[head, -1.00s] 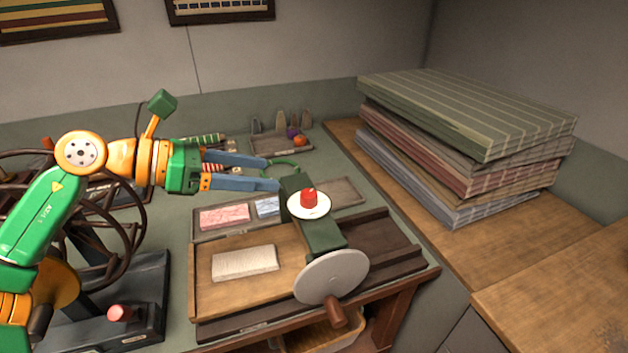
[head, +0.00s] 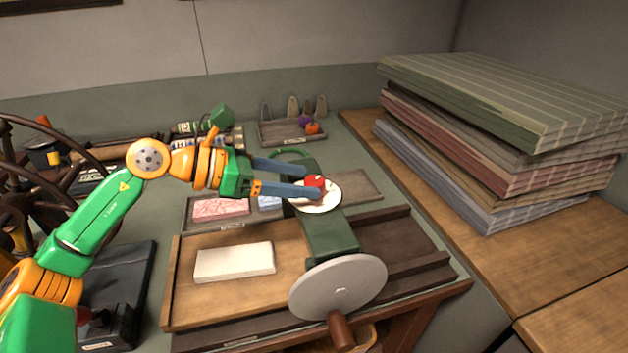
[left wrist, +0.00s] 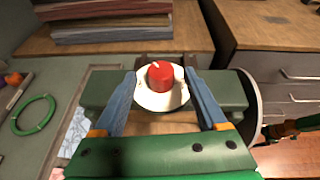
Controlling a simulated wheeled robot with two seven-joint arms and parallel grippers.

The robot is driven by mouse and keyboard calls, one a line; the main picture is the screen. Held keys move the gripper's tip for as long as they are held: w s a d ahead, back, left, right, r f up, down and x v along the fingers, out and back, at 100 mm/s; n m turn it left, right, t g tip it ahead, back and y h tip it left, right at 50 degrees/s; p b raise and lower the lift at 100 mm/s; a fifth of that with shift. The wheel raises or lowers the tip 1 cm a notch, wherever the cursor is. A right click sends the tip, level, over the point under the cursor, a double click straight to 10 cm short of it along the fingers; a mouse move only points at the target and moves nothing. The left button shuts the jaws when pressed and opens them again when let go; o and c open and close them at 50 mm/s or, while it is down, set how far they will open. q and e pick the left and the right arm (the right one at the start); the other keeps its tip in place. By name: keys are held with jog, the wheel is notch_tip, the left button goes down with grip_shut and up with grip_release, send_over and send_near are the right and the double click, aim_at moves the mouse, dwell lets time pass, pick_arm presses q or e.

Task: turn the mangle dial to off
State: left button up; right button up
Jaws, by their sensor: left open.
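The mangle dial is a red knob (head: 315,181) on a round white plate (head: 327,205), on top of the green mangle body (head: 330,236). In the left wrist view the red knob (left wrist: 160,74) has a pale mark at its upper left edge and sits on the white plate (left wrist: 150,98). My left gripper (head: 313,181) is open, its two blue-grey fingers reaching over the plate. In the left wrist view the fingers (left wrist: 160,78) stand on either side of the knob, with a gap on each side.
The mangle's grey wheel (head: 338,286) with its brown handle (head: 341,331) stands at the front. A white folded cloth (head: 234,262) lies on the wooden board. Large striped stacks (head: 500,135) fill the right side. A small tray (head: 285,140) stands behind.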

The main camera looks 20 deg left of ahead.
aim_at(310, 181)
pick_arm(q)
jog(key=x, duration=0.2)
jog(key=shift+w+d+r+p, duration=0.1)
jog(key=shift+w+d+p, duration=0.1)
jog(key=shift+d+p, duration=0.2)
jog(key=shift+w+d+f, duration=0.2)
jog(key=shift+f, duration=0.1)
jog(key=shift+a, duration=0.1)
grip_shut()
